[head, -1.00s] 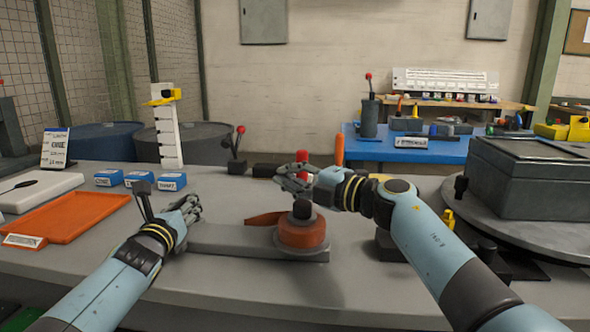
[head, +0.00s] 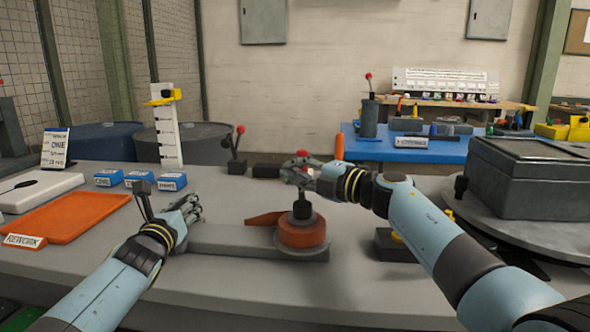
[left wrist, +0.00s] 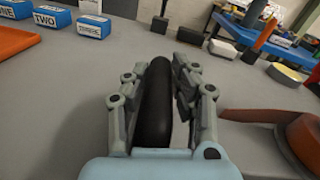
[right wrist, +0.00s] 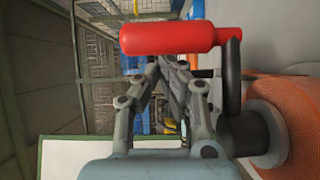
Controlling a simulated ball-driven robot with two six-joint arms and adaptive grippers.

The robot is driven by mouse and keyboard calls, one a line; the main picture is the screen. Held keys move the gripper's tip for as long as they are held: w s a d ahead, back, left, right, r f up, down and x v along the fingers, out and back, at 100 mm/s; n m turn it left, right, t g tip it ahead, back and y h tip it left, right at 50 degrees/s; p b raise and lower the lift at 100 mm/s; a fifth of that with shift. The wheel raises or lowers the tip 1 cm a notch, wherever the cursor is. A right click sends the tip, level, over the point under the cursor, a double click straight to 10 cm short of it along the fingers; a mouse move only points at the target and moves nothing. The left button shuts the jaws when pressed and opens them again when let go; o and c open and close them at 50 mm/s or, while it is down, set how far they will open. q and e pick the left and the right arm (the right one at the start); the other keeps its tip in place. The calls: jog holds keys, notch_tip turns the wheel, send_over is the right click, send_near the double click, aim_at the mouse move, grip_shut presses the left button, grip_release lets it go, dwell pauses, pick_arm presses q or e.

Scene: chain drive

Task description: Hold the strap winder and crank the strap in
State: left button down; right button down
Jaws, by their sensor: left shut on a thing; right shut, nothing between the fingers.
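The strap winder has a long grey base (head: 235,240), an orange strap spool (head: 302,232) and a black hub (head: 301,207) on top. Its red crank grip (head: 302,153) is mostly hidden behind my right gripper (head: 298,170). The right wrist view shows the red grip (right wrist: 180,38) on a dark crank arm (right wrist: 232,75), just beside the closed fingertips (right wrist: 172,62). My right gripper is shut and empty. My left gripper (head: 193,207) is shut on the winder's black handle (left wrist: 155,105), which stands between its fingers in the left wrist view.
An orange tray (head: 65,220) and blue labelled blocks (head: 140,179) lie at left. A small lever stand (head: 237,165) is behind the winder. A dark box (head: 530,177) on a round turntable stands at right, with a black block (head: 393,245) nearer the winder.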

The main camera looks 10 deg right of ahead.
pick_arm(q)
jog(key=shift+r, duration=0.1)
pick_arm(e)
jog(key=shift+m+t+h, duration=0.5)
jog(key=shift+t+h, duration=0.1)
jog(key=shift+h, duration=0.1)
jog(key=shift+d+m+t+h, duration=0.2)
jog(key=shift+m+t+h, duration=0.25)
jog(key=shift+h, duration=0.25)
jog(key=shift+d+r+m+h, duration=0.1)
jog(key=shift+d+m+h, duration=0.15)
jog(key=shift+d+h, duration=0.05)
jog(key=shift+s+d+m+t+h, duration=0.1)
jog(key=shift+d+m+t+h, duration=0.45)
jog(key=shift+h, duration=0.25)
jog(key=shift+s+d, duration=0.1)
jog(key=shift+d, duration=0.2)
